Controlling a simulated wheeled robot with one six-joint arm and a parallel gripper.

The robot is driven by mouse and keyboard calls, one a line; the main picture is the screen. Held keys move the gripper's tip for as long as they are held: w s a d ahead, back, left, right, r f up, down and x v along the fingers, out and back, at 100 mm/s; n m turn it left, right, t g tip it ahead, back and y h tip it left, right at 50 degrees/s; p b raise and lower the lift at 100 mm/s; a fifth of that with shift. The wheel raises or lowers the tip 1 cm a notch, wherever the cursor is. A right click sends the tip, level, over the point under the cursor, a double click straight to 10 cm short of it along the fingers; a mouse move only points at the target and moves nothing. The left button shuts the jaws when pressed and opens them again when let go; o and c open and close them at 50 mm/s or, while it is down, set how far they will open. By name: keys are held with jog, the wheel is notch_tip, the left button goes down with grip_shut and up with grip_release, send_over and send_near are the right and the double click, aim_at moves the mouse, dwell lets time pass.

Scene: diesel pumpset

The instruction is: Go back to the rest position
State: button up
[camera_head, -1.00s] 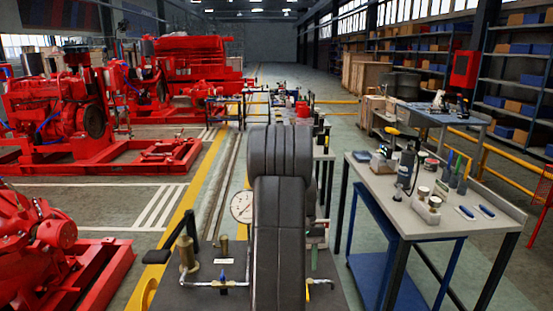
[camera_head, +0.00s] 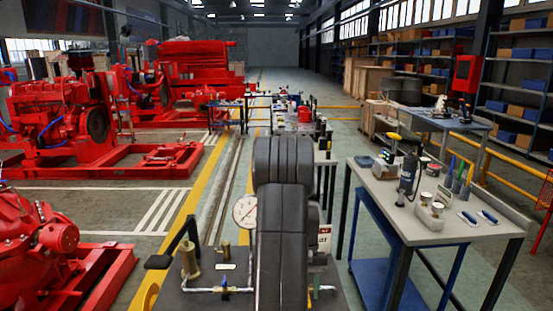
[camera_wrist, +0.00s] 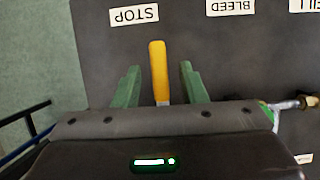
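In the wrist view my gripper (camera_wrist: 161,78) is open. Its two green fingers stand on either side of a yellow handle (camera_wrist: 158,62), with a gap on both sides. The handle lies over a dark panel (camera_wrist: 195,40), below an upside-down STOP label (camera_wrist: 133,15). In the head view my dark arm hides the gripper and the yellow handle. The pumpset bench (camera_head: 180,296) shows there, with a round gauge (camera_head: 245,212) left of my arm and a black lever (camera_head: 172,250) further left.
A BLEED label (camera_wrist: 230,6) and a brass fitting (camera_wrist: 308,102) are on the panel. A grey worktable (camera_head: 380,190) with tools stands to the right. Red engines (camera_head: 60,125) stand on the left.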

jog(key=v, duration=1.3)
jog(key=x, duration=1.3)
jog(key=shift+d+f+n, duration=0.1)
jog(key=shift+f+n, duration=0.1)
jog(key=shift+n, duration=0.1)
jog(key=shift+d+n+h, duration=0.35)
jog(key=shift+n+h, duration=0.05)
jog(key=shift+n, duration=0.2)
jog(key=shift+s, duration=0.1)
